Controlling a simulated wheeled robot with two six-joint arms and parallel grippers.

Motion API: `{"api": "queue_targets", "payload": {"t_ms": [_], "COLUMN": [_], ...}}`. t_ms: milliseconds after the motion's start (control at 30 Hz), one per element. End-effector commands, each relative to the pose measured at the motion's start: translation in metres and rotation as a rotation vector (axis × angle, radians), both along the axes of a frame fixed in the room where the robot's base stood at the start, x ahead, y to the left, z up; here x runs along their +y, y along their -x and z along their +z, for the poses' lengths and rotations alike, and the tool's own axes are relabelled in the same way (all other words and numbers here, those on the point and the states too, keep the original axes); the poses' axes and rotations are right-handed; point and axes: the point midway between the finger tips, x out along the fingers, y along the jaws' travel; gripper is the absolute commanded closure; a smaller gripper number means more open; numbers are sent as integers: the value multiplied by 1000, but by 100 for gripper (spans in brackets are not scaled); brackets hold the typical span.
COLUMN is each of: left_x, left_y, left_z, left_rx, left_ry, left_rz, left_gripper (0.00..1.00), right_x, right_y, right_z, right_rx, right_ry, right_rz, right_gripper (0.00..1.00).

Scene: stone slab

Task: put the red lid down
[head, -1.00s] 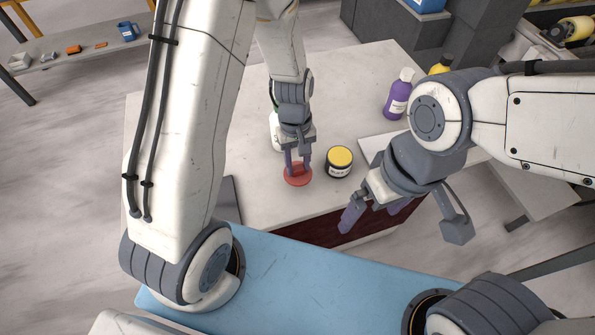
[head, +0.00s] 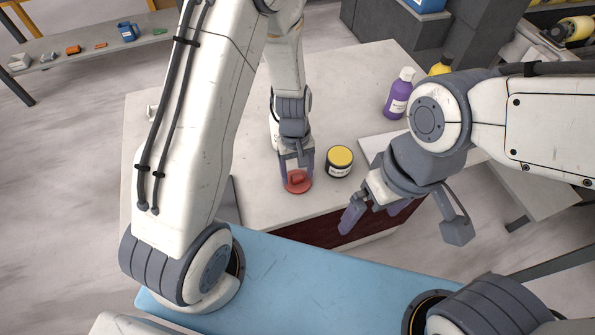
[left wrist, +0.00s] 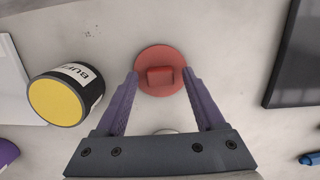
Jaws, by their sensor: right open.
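The red lid (head: 298,182), a round disc with a raised block handle, lies on the pale stone slab (head: 256,205) near its front edge. It also shows in the left wrist view (left wrist: 160,74), knob up. My left gripper (head: 297,173) is just above the lid; in the left wrist view its fingers (left wrist: 160,82) are spread apart on either side of the knob, not touching it. My right gripper (head: 372,215) is open and empty, off to the right in front of the slab.
A dark jar with a yellow lid (head: 340,161) stands just right of the red lid. A purple bottle (head: 398,95) and a yellow bottle (head: 440,66) stand further back right. A dark flat panel (left wrist: 295,60) lies on the slab's other side.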

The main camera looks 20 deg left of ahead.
Motion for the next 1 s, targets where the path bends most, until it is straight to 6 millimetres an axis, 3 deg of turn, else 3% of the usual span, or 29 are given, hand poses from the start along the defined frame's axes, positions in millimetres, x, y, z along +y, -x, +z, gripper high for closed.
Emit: {"api": "queue_targets", "payload": {"t_ms": [267,700,900,1000], "left_x": [0,6,7,-2], "left_y": [-2,-11,-12,-5], "left_z": [12,99,120,133], "left_rx": [-4,-6,-3,-14], "left_ry": [1,1,1,4], "left_rz": [0,0,-3,-67], "left_gripper": [29,29,29,29], "right_x": [0,0,0,0], "right_y": [0,0,0,0], "right_z": [4,12,13,13], "right_rx": [0,0,0,0], "right_ry": [0,0,0,0], "right_rz": [0,0,0,0], "right_gripper": [0,0,0,0]}}
